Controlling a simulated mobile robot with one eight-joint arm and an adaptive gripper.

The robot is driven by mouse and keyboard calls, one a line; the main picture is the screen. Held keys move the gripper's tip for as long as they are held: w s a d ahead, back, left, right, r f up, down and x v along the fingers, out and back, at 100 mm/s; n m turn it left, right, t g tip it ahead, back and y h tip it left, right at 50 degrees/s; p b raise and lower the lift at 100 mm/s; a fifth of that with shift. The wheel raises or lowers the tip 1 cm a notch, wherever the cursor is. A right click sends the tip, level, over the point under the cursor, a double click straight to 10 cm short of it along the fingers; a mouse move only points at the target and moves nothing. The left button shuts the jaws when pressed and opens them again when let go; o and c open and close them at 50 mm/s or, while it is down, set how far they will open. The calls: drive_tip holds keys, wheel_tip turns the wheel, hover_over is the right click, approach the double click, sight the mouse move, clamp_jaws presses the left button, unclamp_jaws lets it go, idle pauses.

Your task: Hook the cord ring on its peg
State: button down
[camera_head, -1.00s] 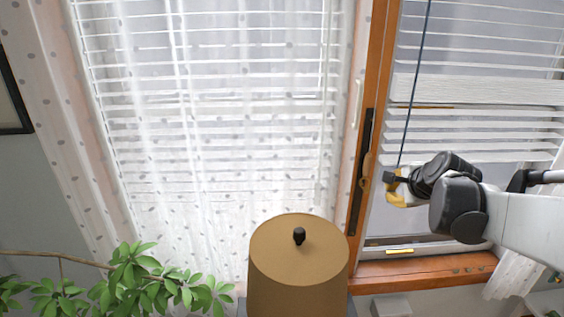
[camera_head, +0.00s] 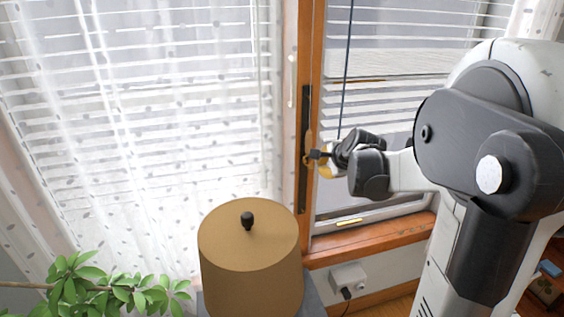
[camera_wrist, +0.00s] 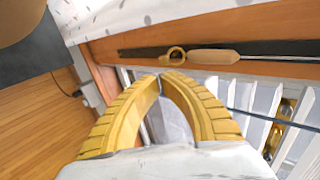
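A thin dark cord (camera_head: 346,70) hangs in front of the right window's blind down to my gripper. In the wrist view the cord (camera_wrist: 285,119) runs from the right edge to behind my right finger. My gripper (camera_wrist: 161,80) has yellow fingers, and their tips come together. In the head view my gripper (camera_head: 320,156) is just right of the wooden window post. I cannot make out the cord's ring or anything pinched between the tips. A tan handle with a round eye (camera_wrist: 176,54) lies along a black strip on the post, just beyond my fingertips. I cannot identify the peg.
The wooden post (camera_head: 317,60) stands between the curtained window and the right blind (camera_head: 400,110). A tan cylinder with a black knob (camera_head: 249,245) stands in front, lower left of my gripper. A leafy plant (camera_head: 95,285) is at bottom left. A white box (camera_head: 348,277) is below the sill.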

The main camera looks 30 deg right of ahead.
drive_tip(key=x, duration=0.6)
drive_tip(key=shift+w+f, duration=0.2)
drive_tip(key=shift+w, duration=0.15)
drive_tip(key=shift+b, duration=0.3)
drive_tip(key=shift+f+t+b, duration=0.3)
drive_tip(key=shift+t+b, duration=0.1)
drive_tip(key=shift+b, duration=0.3)
drive_tip(key=shift+w+f+t+b, duration=0.15)
drive_tip(key=shift+f+t+b, duration=0.15)
drive_tip(key=shift+b, duration=0.3)
drive_tip(key=w+f+t+b, duration=0.1)
drive_tip(key=b, duration=0.2)
drive_tip(key=w+f+t+h+b, duration=0.1)
drive_tip(key=t+b, duration=0.1)
drive_tip(key=b, duration=0.1)
drive_tip(key=shift+w+d+f, duration=0.15)
drive_tip(key=shift+d+f, duration=0.05)
drive_tip(key=shift+d, duration=0.2)
drive_tip(key=shift+r, duration=0.1)
